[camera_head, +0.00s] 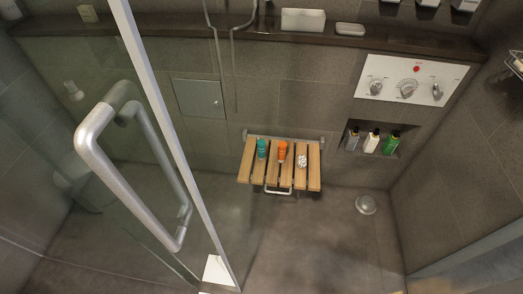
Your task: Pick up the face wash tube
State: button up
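A slatted wooden fold-down seat (245,172) is fixed to the back wall of a shower. On it, from left to right, are a small teal container (261,149), an orange container (282,152) and a small white patterned item (301,160). The teal and orange ones may be tubes. I cannot tell which, if either, is the face wash tube, as no label is readable. My gripper is not in view.
A glass door with a metal handle (95,160) stands at the left foreground. A niche holds three bottles (372,141) below a control panel (410,80). A dark ledge (200,35) holds a white box (303,20). The floor (300,245) before the seat is clear.

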aim_at(260, 143)
jog(key=i+l+u, duration=0.25)
jog(key=i+l, duration=0.3)
jog(key=i, duration=0.25)
jog(key=i+l+u, duration=0.25)
jog(key=i+l, duration=0.45)
jog(key=i, duration=0.45)
